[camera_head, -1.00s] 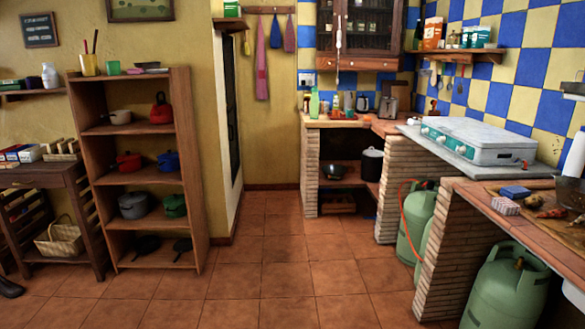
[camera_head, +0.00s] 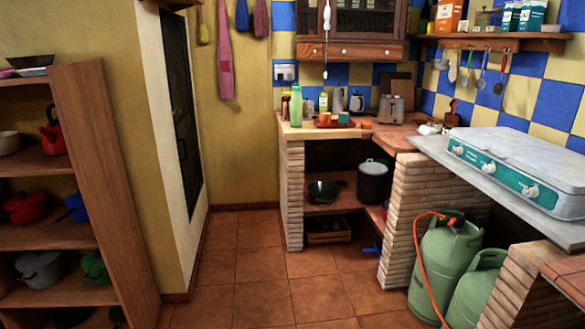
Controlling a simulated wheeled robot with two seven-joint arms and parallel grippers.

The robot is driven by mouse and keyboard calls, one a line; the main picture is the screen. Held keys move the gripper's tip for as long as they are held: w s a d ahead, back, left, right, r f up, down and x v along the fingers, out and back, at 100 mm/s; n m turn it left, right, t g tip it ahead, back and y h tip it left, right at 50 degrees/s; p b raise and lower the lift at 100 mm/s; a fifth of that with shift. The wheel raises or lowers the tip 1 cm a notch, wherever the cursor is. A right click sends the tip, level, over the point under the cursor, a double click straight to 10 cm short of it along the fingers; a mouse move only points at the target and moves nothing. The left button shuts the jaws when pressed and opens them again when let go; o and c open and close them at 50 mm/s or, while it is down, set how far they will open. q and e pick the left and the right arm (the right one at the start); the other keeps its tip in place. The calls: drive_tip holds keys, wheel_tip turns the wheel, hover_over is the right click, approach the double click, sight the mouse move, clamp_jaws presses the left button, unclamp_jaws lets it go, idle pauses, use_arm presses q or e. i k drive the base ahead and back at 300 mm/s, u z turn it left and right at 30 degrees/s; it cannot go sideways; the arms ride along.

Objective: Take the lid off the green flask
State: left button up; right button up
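A tall light-green bottle (camera_head: 296,106), which looks like the green flask, stands upright at the left end of the far brick counter (camera_head: 292,133). Its top appears to be covered, but it is too small to make out the lid clearly. Neither of my grippers is in view. The flask stands well ahead of me, across the tiled floor.
Near the flask are a red tray (camera_head: 335,124) with cups, a toaster (camera_head: 391,109) and a kettle (camera_head: 357,102). A wooden shelf (camera_head: 112,170) stands at left. Green gas cylinders (camera_head: 449,262) stand under the right counter. The tiled floor (camera_head: 240,262) between is clear.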

sight(296, 87)
drive_tip(key=i, duration=2.3)
drive_tip(key=u, duration=0.05)
